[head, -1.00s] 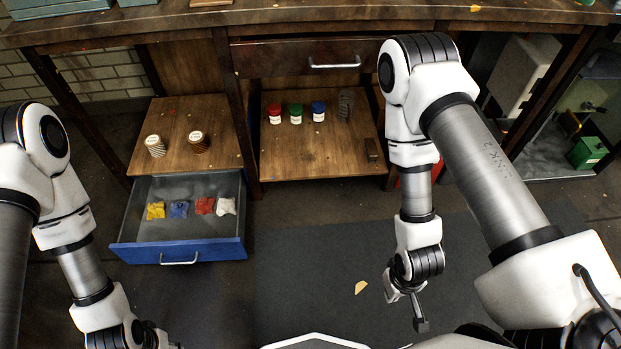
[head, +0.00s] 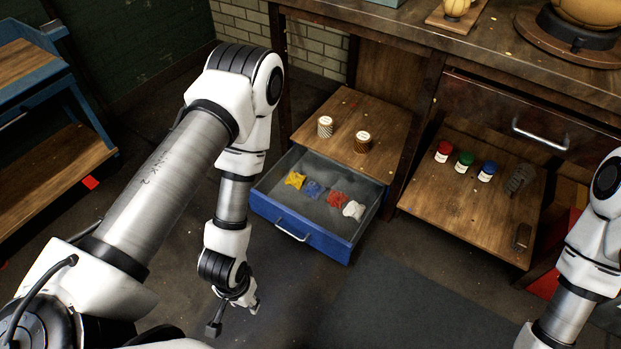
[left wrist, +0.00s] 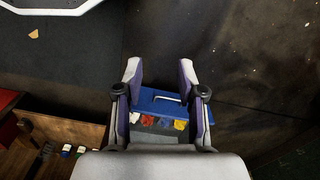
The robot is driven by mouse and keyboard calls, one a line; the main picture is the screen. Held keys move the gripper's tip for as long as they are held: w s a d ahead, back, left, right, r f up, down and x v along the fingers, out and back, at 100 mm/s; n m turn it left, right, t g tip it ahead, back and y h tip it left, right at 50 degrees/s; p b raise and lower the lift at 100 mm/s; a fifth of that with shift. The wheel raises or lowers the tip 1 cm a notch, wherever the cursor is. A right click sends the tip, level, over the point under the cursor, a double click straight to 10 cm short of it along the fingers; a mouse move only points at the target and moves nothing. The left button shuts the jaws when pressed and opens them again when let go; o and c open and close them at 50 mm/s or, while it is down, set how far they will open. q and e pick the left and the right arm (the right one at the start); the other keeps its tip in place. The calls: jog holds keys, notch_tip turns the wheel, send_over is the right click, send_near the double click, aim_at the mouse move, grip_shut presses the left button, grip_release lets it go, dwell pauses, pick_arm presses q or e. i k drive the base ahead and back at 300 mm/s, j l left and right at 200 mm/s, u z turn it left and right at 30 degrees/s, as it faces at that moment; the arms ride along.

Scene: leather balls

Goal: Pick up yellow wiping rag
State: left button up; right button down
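The yellow wiping rag (head: 295,180) lies crumpled at the left end of a row of rags in the open blue drawer (head: 331,243). Beside it are a blue rag (head: 312,188), a red rag (head: 337,199) and a white rag (head: 354,209). My left gripper (head: 234,316) hangs in front of the drawer, apart from it. In the left wrist view my left gripper (left wrist: 160,75) is open and empty, with the drawer and the yellow rag (left wrist: 180,125) beyond its fingers. My right arm shows at the right edge; its gripper is out of view.
Two spools (head: 325,127) stand on the wooden shelf (head: 385,112) above the drawer. Red, green (head: 464,161) and blue jars stand on a shelf to the right. A blue-framed rack (head: 45,160) is at the left. The floor before the drawer is clear.

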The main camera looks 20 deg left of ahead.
aim_at(296, 180)
jog(key=i+j+z, duration=0.1)
jog(key=i+j, duration=0.85)
jog(key=i, duration=0.1)
